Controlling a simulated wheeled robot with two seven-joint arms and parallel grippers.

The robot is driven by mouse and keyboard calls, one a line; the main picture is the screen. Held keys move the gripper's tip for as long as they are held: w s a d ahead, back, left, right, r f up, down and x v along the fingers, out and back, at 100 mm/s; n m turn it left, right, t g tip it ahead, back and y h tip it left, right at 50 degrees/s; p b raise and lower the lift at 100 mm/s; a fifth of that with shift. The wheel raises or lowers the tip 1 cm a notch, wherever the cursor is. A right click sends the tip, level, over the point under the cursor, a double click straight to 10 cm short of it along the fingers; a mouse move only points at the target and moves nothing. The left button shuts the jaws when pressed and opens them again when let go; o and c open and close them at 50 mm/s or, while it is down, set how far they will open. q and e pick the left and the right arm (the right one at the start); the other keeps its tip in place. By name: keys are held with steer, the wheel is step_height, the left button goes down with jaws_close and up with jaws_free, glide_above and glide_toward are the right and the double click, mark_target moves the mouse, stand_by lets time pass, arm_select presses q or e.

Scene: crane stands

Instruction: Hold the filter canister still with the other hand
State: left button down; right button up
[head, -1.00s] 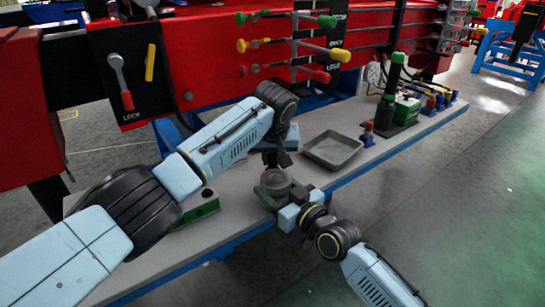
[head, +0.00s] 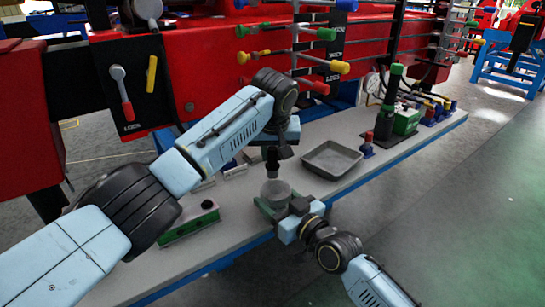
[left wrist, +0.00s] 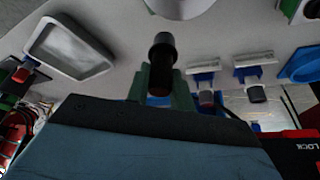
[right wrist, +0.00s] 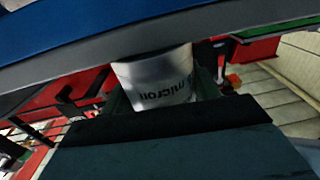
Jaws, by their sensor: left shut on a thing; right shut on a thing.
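The filter canister (head: 275,188) is a pale grey cylinder near the bench's front edge. My left gripper (head: 272,151) is above the canister, shut on a dark cylindrical piece (head: 272,164) that points down. In the left wrist view this dark piece (left wrist: 161,62) sits between green fingers. It appears apart from the canister.
A grey tray (head: 332,158) lies on the bench right of the canister. A green block (head: 190,224) with a dark knob stands at left. A green-topped post (head: 388,105) and small coloured fittings stand farther right. The red machine (head: 215,85) with projecting handles lies behind.

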arm_select(q)
steer(key=shift+r, duration=1.35)
arm_select(e)
steer(key=o, duration=1.4)
